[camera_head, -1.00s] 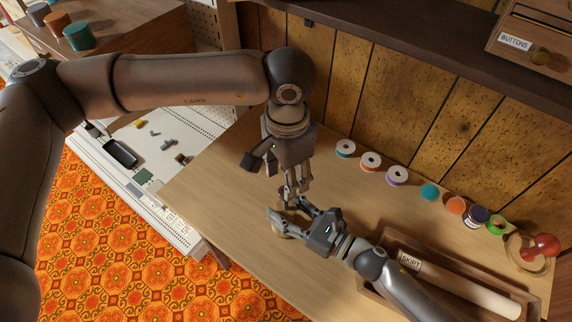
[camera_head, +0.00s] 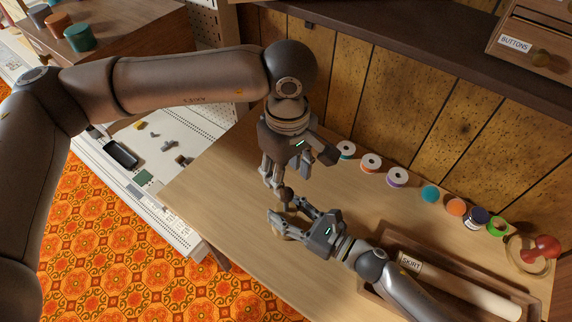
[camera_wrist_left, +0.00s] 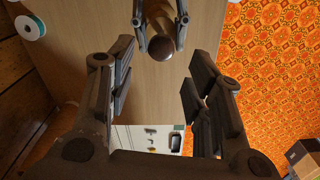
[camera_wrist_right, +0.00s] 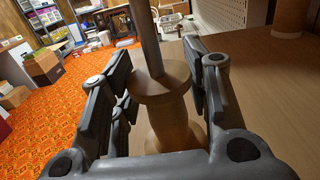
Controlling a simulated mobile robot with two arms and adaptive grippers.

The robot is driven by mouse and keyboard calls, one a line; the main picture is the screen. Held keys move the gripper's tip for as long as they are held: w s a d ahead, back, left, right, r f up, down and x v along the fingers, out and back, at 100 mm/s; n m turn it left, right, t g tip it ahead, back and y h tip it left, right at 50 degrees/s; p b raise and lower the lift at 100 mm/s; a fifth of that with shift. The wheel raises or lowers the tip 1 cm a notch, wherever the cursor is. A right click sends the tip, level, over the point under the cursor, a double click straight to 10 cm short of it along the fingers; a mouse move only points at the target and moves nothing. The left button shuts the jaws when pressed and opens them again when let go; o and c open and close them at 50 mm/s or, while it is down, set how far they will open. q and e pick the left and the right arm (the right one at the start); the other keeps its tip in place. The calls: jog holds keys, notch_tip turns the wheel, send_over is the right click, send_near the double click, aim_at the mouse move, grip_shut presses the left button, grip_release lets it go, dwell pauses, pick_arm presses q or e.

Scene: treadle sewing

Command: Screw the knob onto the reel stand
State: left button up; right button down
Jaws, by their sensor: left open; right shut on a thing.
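The reel stand is a turned wooden piece with an upright rod, clearest in the right wrist view (camera_wrist_right: 165,110). My right gripper (camera_head: 284,222) is shut on the wooden stand, with a finger on each side. The dark round knob (camera_head: 286,194) sits at the top of the rod; the left wrist view shows it end-on (camera_wrist_left: 162,47). How far it is threaded cannot be seen. My left gripper (camera_head: 290,178) is open just above the knob. In the left wrist view its fingers are spread wide, with the knob beyond and between the tips.
Several thread spools (camera_head: 371,162) line the back of the table beside the panelled wall. A wooden tray (camera_head: 405,243) labelled SKIRT lies under my right forearm. A pincushion (camera_head: 542,247) is at the far right. Bare tabletop (camera_head: 215,185) lies left of the stand.

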pick_arm(q)
jog(key=n, duration=0.5)
jog(key=shift+r, duration=0.15)
jog(key=n, duration=0.5)
jog(key=shift+r, duration=0.15)
jog(key=n, duration=0.5)
jog(key=shift+a+r, duration=0.1)
jog(key=shift+r, duration=0.1)
jog(key=n, duration=0.5)
jog(key=shift+r+n, duration=0.15)
jog(key=shift+n, duration=0.15)
jog(key=shift+f, duration=4)
